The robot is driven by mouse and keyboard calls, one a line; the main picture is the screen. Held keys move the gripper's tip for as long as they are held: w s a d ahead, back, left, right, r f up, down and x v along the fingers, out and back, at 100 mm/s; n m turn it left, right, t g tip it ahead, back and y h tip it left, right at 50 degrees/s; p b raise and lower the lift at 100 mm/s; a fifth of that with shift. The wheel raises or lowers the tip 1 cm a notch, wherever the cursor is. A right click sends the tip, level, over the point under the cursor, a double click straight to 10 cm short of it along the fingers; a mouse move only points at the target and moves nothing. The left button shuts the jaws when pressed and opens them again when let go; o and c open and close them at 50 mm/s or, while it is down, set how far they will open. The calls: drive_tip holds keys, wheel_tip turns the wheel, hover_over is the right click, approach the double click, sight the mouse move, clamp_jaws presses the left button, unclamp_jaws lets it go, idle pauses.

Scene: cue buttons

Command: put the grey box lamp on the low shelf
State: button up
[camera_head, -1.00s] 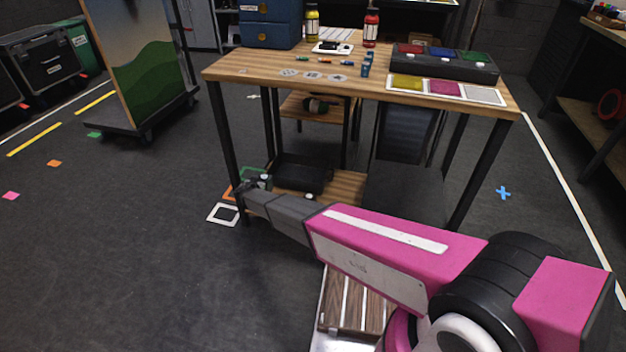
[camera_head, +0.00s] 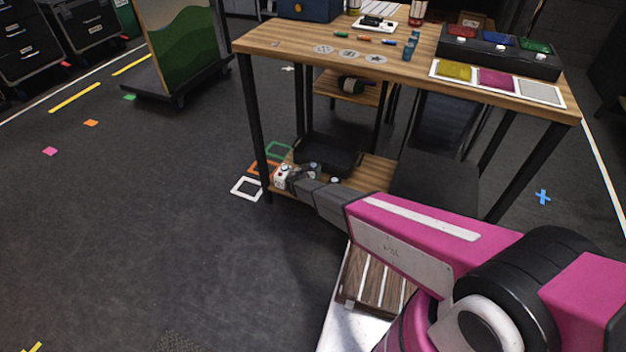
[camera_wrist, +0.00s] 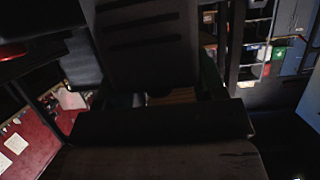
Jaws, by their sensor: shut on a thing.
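My gripper (camera_head: 296,175) is at the end of my pink and grey arm, by the left front leg of the wooden workbench. It is shut on a small pale thing (camera_head: 282,177), likely the grey box lamp, though too small to be sure. The low shelf (camera_head: 375,170) is the wooden board under the workbench. The held thing shows at the shelf's left front end; I cannot tell whether it touches the board. In the wrist view a large dark block (camera_wrist: 160,120) fills the lower middle; fingertips are not clear there.
A black tray (camera_head: 328,156) stands on the low shelf, with a small white-topped button (camera_head: 334,181) in front. A dark grey block (camera_head: 435,182) takes the right. The workbench top (camera_head: 300,50) overhangs the shelf. Its legs (camera_head: 256,120) bound the sides. Floor at left is open.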

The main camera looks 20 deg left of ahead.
drive_tip(key=shift+s+d+f, duration=0.25)
drive_tip(key=shift+d+f, duration=0.15)
drive_tip(key=shift+d, duration=0.2)
drive_tip(key=shift+f, duration=2)
drive_tip(key=shift+f, duration=0.1)
drive_tip(key=o, duration=1.2)
drive_tip(key=shift+o, duration=0.2)
drive_tip(key=d+v, duration=0.1)
drive_tip(key=v, duration=1.1)
drive_tip(key=shift+a, duration=0.45)
